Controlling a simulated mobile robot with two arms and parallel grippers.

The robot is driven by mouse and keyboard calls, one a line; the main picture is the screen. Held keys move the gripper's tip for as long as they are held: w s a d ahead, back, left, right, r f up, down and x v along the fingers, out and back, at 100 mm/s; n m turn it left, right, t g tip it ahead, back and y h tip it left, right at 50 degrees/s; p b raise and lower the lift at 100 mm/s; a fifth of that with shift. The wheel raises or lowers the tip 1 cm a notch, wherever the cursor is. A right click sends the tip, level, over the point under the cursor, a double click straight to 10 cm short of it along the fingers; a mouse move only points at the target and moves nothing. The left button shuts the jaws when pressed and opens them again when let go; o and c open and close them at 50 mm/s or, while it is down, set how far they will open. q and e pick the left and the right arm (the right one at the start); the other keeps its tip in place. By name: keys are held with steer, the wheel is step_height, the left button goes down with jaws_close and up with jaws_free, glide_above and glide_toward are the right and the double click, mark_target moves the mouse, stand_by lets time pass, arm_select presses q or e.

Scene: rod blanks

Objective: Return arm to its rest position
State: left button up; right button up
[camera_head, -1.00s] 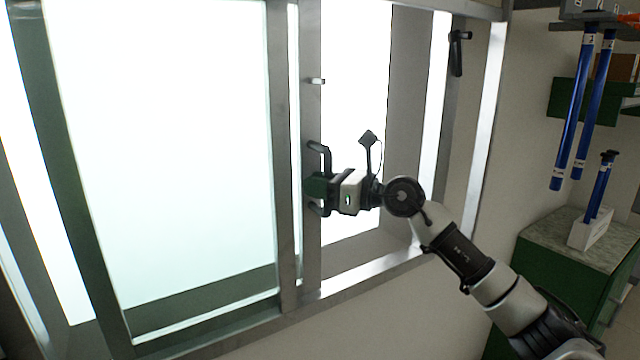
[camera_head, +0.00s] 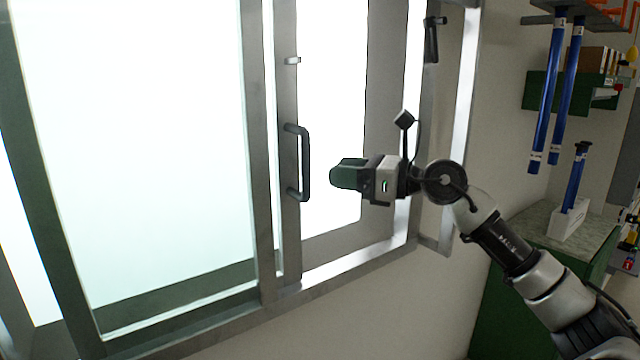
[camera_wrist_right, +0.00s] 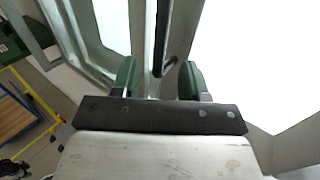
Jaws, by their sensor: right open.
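My right gripper (camera_head: 346,174) is in front of the window, to the right of the dark window handle (camera_head: 304,162). It is open and empty, with a visible gap between it and the handle in the head view. In the right wrist view its two green fingers (camera_wrist_right: 158,82) stand apart, and the dark handle (camera_wrist_right: 168,40) lies beyond and between them. My right arm (camera_head: 510,255) reaches in from the lower right. My left gripper is not in either view.
The metal window frame (camera_head: 262,150) fills the left and middle. A second dark handle (camera_head: 431,40) is on the frame at upper right. Blue rods (camera_head: 546,95) hang at right, and another blue rod (camera_head: 574,180) stands in a white holder (camera_head: 569,220) on a green cabinet (camera_head: 500,310).

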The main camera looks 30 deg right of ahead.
steer(key=shift+s+d, duration=0.35)
steer(key=shift+s, duration=0.15)
